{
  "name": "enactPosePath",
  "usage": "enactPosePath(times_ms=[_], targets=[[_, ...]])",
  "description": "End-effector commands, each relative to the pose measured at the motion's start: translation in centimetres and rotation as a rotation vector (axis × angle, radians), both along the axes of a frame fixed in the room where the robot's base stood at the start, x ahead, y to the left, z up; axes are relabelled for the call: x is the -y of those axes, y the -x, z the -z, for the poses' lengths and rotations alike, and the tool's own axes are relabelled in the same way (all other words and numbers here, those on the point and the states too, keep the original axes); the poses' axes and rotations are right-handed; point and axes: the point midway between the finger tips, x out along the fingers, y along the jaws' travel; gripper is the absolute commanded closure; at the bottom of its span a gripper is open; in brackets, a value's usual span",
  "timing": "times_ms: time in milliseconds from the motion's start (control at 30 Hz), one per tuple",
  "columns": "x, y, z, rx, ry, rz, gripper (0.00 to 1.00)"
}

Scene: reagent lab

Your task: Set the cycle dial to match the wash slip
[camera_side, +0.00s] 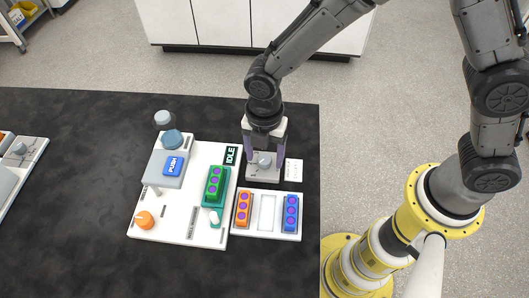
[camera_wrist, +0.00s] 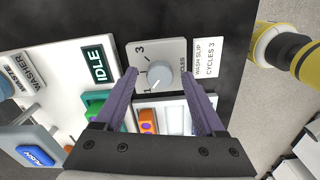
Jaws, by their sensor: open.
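The cycle dial is a round grey knob (camera_wrist: 162,77) on a light grey plate, seen in the wrist view. The numbers 3 and 1 show on the plate; its white pointer mark appears to face the lower left, toward the 1. The wash slip (camera_wrist: 207,58) is a white card beside it reading "WASH SLIP CYCLES 3". My gripper (camera_wrist: 160,80) is open, its purple fingers on either side of the knob. In the side view my gripper (camera_side: 264,153) is down over the dial plate (camera_side: 262,179). I cannot tell whether the fingers touch the knob.
The washer panel (camera_side: 172,229) lies to the left, with a blue PUSH button (camera_side: 173,166), an orange knob (camera_side: 145,220) and an IDLE display (camera_side: 232,155). A green block (camera_side: 214,180) sits on it. A white tray (camera_side: 267,234) holds orange (camera_side: 243,208) and blue (camera_side: 290,213) blocks.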

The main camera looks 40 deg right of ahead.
Motion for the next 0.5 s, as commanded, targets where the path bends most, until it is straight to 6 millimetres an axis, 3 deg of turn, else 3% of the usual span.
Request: enactPosePath(times_ms=[67, 433, 500], targets=[[0.01, 0.01, -0.01, 0.0, 0.0, 0.0, 0.3], [0.0, 0.0, -0.03, 0.0, 0.0, 0.0, 0.97], [0.0, 0.0, -0.04, 0.0, 0.0, 0.0, 1.0]])
